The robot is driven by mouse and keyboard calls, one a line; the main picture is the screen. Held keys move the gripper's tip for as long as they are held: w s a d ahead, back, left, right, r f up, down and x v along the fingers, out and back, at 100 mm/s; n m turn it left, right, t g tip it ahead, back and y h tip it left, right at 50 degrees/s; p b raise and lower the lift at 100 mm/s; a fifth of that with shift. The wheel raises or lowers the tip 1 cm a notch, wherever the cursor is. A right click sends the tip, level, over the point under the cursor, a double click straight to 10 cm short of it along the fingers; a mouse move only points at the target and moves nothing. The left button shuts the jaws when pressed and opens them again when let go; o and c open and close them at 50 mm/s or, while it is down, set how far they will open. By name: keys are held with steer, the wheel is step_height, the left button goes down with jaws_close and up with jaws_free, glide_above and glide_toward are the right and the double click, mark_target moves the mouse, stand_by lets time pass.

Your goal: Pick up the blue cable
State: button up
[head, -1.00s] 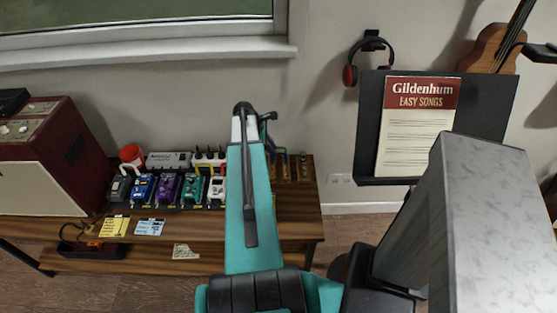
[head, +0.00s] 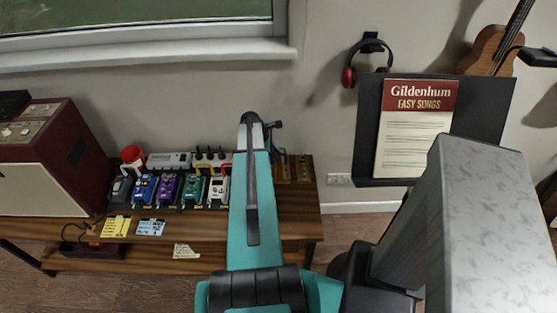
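I cannot make out the blue cable for certain. Small coloured pieces, some bluish, show at a wooden rack (head: 302,172) at the right end of the wooden bench (head: 190,231), partly behind my arm. My teal arm reaches forward over the bench. Its far end is near the rack, and only a dark part of my gripper (head: 274,127) shows there. The fingers are hidden or too small, so I cannot see whether they are open or hold anything.
A row of effect pedals (head: 168,190) sits left of my arm, with a red and white mug (head: 132,158) behind. A maroon amplifier (head: 66,140) is at far left. A music stand (head: 366,130) with a songbook (head: 414,130) stands at right. Headphones (head: 348,76) hang on the wall.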

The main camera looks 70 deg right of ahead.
steer(key=shift+c, duration=0.5)
jaws_close()
steer(key=shift+r, duration=0.1)
steer(key=shift+r+b, duration=0.35)
steer(key=shift+r, duration=0.45)
steer(key=shift+a+r, duration=0.2)
steer(key=shift+r, duration=0.65)
steer(key=s+a, duration=0.2)
steer(key=a, duration=0.5)
steer(key=s+a+r+p, duration=0.1)
steer(key=s+a, duration=0.1)
steer(key=a, duration=0.5)
steer(key=shift+s+a+r, duration=0.3)
steer(key=shift+s+a, duration=0.05)
steer(key=shift+a, duration=0.05)
